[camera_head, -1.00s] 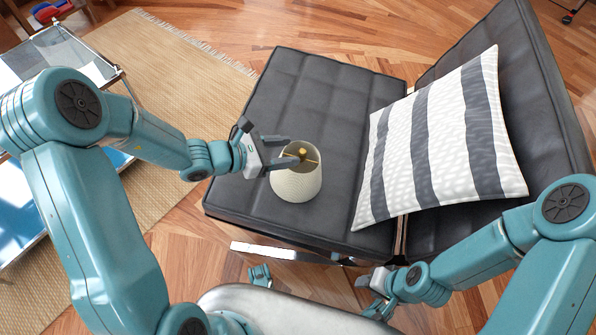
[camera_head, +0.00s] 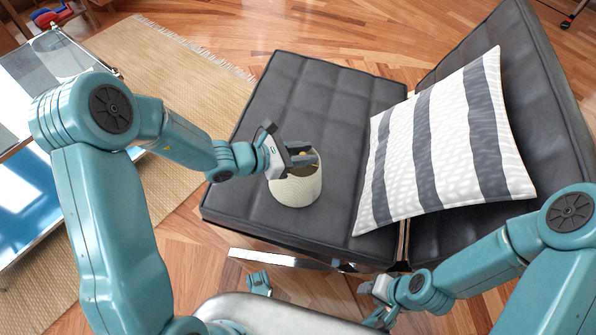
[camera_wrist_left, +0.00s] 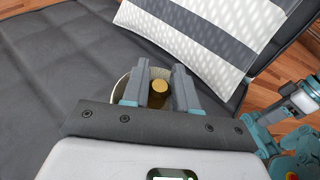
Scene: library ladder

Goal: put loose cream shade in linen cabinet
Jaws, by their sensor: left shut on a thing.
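The cream lampshade (camera_head: 297,189) stands on the black seat cushion, open end up, with a brass fitting inside. My left gripper (camera_head: 303,160) is at its top and shut on it. In the left wrist view the two fingers (camera_wrist_left: 169,84) reach over the shade (camera_wrist_left: 121,87), with the brass fitting (camera_wrist_left: 159,86) between them; they hide much of the rim. My right gripper (camera_head: 372,293) is low in the head view, apart from the chair; its jaw opening is unclear. I see no linen cabinet.
The black chair (camera_head: 325,95) carries a striped cushion (camera_head: 440,150) right of the shade. A glass-topped table (camera_head: 25,215) stands at the left on a woven rug (camera_head: 195,75). Wood floor is open behind the chair.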

